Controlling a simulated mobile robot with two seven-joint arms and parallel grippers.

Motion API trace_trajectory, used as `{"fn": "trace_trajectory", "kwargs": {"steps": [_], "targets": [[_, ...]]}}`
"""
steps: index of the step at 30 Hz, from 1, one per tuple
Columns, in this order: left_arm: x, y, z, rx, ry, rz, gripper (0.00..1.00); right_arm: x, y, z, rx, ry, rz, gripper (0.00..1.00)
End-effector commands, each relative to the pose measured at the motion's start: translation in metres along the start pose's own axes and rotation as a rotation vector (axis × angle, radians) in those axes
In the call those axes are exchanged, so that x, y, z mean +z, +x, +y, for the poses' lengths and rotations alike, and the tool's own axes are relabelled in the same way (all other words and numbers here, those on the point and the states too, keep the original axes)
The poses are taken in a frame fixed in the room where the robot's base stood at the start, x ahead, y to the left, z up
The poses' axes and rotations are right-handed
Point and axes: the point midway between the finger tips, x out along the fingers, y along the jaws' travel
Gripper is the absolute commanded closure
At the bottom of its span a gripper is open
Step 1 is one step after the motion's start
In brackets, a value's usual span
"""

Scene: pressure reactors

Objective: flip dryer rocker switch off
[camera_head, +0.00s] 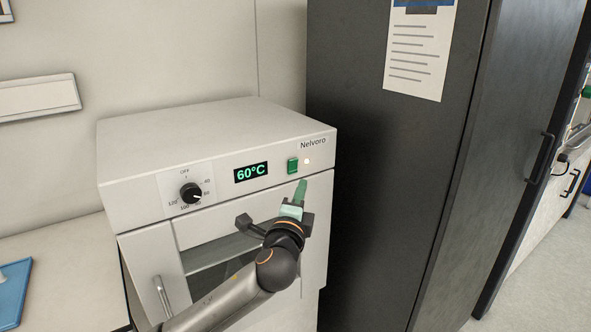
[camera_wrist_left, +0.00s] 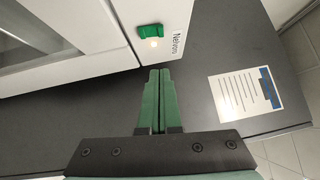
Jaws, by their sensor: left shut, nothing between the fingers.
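The dryer (camera_head: 215,130) is a white box with a front panel. Its green rocker switch (camera_head: 292,166) sits right of the display (camera_head: 251,172), which reads 60°C. A small light (camera_head: 307,161) glows beside the switch. In the left wrist view the green switch (camera_wrist_left: 150,31) and the lit lamp (camera_wrist_left: 153,43) show above the fingertips. My left gripper (camera_head: 301,184) is shut and empty, with its green fingers just below the switch and apart from it in the left wrist view (camera_wrist_left: 157,72). My right gripper is not in view.
A black dial (camera_head: 191,193) is at the panel's left. The dryer door has a vertical handle (camera_head: 162,297) and a window. A tall dark cabinet (camera_head: 390,160) with a posted sheet (camera_head: 420,45) stands close on the right. A blue tray (camera_head: 14,290) lies at far left.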

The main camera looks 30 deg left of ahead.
Motion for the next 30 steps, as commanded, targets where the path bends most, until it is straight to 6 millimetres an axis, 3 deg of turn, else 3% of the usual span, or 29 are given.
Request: {"fn": "trace_trajectory", "kwargs": {"steps": [8,12,30], "targets": [[0.0,0.05,-0.001,0.0,-0.001,-0.002,1.0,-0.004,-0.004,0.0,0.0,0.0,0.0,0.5],[0.018,0.064,-0.001,0.0,0.003,-0.002,1.0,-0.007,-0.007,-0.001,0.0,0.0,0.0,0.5],[0.029,0.076,-0.001,0.0,0.0,-0.001,1.0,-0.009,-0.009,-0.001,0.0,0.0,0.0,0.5]]}}
